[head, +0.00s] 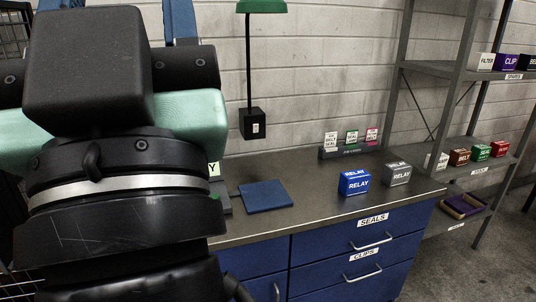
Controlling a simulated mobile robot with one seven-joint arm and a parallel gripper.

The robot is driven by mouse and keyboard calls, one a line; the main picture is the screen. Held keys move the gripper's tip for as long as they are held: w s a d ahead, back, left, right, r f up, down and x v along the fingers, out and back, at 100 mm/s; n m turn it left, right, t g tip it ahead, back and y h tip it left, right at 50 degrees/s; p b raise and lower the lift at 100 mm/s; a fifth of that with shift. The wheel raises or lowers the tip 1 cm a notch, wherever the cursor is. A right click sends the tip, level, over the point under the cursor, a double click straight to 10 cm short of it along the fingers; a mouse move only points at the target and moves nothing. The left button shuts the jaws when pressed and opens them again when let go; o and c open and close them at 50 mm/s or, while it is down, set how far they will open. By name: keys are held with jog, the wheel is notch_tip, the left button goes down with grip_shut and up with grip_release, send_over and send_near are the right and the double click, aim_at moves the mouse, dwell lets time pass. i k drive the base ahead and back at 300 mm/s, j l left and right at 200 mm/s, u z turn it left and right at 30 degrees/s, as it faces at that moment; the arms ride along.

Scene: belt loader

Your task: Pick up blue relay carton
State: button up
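The blue relay carton (354,183) stands upright on the workbench top, close to its front edge, right of the middle of the head view. Its front and top read RELAY. Its visible faces are clear of anything. My arm fills the left side of the view, well left of the carton. My gripper's fingers do not show.
A grey relay carton (397,174) stands just right of the blue one. A blue mat (265,196) lies to the left. A holder with small cards (348,151) stands behind. Shelves (440,69) with cartons stand at right. Drawers (350,262) are below the bench top.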

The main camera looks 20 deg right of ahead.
aim_at(356, 182)
jog(key=i+l+z, duration=0.1)
jog(key=i+l, duration=1.35)
jog(key=i, duration=0.15)
jog(key=i+l, duration=0.15)
jog(key=i, duration=0.25)
jog(key=i+l, duration=0.2)
jog(key=i, duration=0.15)
